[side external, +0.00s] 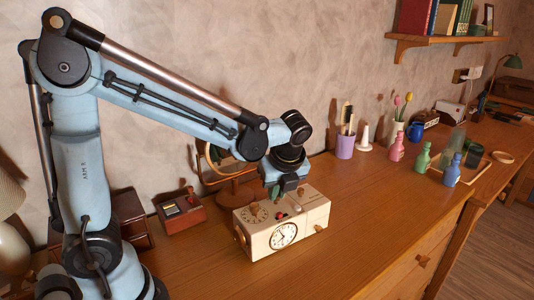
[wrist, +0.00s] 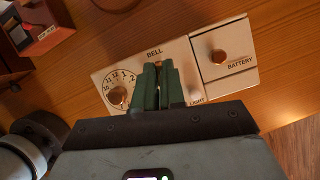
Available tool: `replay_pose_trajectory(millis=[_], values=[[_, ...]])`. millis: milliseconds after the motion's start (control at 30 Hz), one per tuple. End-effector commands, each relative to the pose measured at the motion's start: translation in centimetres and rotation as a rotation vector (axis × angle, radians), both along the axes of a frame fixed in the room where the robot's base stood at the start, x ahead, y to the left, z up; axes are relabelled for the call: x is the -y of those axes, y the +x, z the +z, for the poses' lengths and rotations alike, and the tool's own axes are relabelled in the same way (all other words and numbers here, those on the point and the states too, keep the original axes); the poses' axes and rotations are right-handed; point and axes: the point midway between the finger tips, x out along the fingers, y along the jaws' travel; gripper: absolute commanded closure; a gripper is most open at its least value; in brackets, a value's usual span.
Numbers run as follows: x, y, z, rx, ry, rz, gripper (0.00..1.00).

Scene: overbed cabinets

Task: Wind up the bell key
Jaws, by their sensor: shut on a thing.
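The cream alarm clock (side external: 257,241) stands on the wooden desk, with a round clock face (side external: 284,235) on its front. In the wrist view its top carries the word BELL, a numbered dial with a copper knob (wrist: 117,97), and a BATTERY panel with another copper knob (wrist: 217,57). My gripper (wrist: 158,72) points down at the clock's top, its green fingers close together just below the BELL label. It is shut on the bell key, which is mostly hidden between the fingers. In the side view my gripper (side external: 276,191) is low over the clock's top.
A small red box (side external: 182,217) sits left of the clock, and a round mirror on a wooden stand (side external: 236,190) is close behind it. A purple cup (side external: 345,147) and several coloured bottles stand to the right. The desk in front of the clock is clear.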

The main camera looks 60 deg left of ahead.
Motion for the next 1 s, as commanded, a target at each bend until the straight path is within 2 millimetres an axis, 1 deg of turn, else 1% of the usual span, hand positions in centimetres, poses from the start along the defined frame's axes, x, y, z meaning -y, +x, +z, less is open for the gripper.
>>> replay_pose_trajectory(millis=[600,800,1000], values=[[-0.17,-0.31,-0.02,0.003,-0.003,-0.579,1.00],[-0.25,-0.35,-0.01,0.004,-0.003,-0.742,1.00],[-0.31,-0.36,0.00,0.003,-0.002,-0.865,1.00]])
